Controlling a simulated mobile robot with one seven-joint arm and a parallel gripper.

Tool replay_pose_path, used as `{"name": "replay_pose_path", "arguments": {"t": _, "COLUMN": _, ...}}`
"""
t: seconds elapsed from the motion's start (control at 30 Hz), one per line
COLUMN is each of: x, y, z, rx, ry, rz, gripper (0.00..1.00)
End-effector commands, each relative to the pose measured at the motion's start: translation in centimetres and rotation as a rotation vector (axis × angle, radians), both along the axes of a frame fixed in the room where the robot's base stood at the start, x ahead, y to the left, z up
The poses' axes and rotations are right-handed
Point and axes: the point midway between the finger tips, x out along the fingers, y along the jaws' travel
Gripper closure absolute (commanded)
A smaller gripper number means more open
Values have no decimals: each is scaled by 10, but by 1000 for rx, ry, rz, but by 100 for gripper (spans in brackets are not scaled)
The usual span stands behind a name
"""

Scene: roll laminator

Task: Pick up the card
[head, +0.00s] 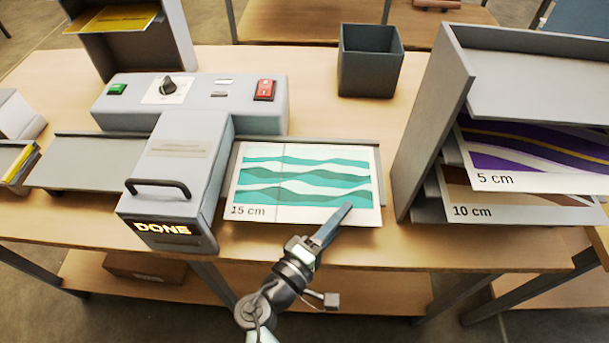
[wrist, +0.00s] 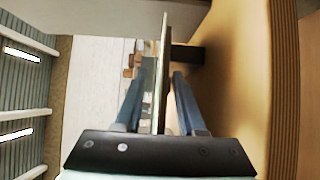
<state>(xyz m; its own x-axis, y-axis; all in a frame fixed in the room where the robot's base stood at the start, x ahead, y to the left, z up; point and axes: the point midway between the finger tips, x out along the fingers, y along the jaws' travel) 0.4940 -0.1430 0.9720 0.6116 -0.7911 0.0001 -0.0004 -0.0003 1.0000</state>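A white card (head: 306,180) with teal waves and the label "15 cm" lies flat on the grey tray (head: 377,160) to the right of the laminator (head: 178,165). My gripper (head: 346,208) reaches in from the front, one finger above the card's front right part; the other is hidden below. In the wrist view my gripper (wrist: 165,75) has its two fingers on either side of a thin edge, with gaps showing beside it, so it looks open. I cannot tell whether that edge is card alone or card with tray.
The laminator's front display reads "DONE" (head: 162,228). A grey rack (head: 432,125) at the right holds cards marked "5 cm" (head: 500,181) and "10 cm" (head: 480,211). A dark open bin (head: 369,80) stands behind. Table between tray and rack is clear.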

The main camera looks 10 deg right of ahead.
Motion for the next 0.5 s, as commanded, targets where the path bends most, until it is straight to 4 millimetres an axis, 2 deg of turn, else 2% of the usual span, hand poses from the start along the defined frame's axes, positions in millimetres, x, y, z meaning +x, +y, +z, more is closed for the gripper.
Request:
{"name": "replay_pose_path", "arguments": {"t": 0.2, "x": 0, "y": 0, "z": -1, "rx": 0, "ry": 0, "rz": 1, "gripper": 63}}
{"name": "replay_pose_path", "arguments": {"t": 0.4, "x": 0, "y": 0, "z": 0, "rx": -1, "ry": 1, "rz": 1, "gripper": 99}}
{"name": "replay_pose_path", "arguments": {"t": 0.5, "x": 0, "y": 0, "z": 0, "rx": -1, "ry": 1, "rz": 1, "gripper": 100}}
